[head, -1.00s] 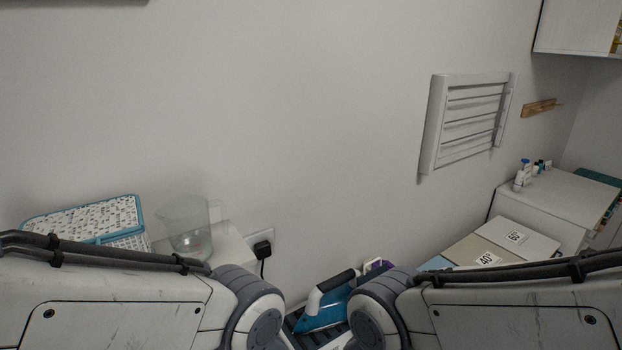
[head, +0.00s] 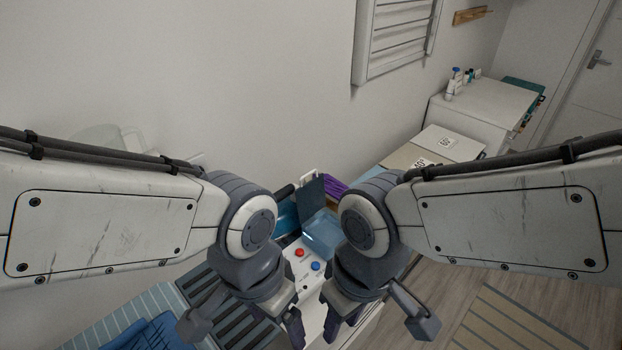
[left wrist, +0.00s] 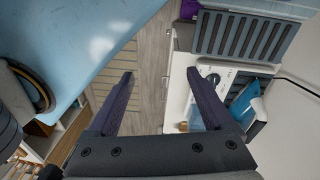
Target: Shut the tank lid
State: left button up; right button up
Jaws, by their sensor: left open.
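A clear blue tank (head: 322,230) sits on a white unit with a red and a blue button (head: 300,253), between my two forearms. A dark panel (head: 312,196) stands raised at the tank's far side and looks like its lid, tilted up. My left gripper (head: 292,328) points down in front of the unit, apart from the tank. In the left wrist view its fingers (left wrist: 160,75) are spread with nothing between them. My right gripper (head: 341,322) hangs just right of it, also apart from the tank; its finger gap is unclear.
A blue iron (left wrist: 246,98) and a dark ribbed rest (left wrist: 240,36) show in the left wrist view. Boxes with number labels (head: 405,156) and a white cabinet (head: 485,105) stand right. Wooden floor (head: 440,300) is partly clear.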

aim_at(310, 197)
jog(key=k, duration=1.05)
jog(key=z, duration=0.7)
jog(key=i, duration=1.3)
jog(key=u, duration=0.65)
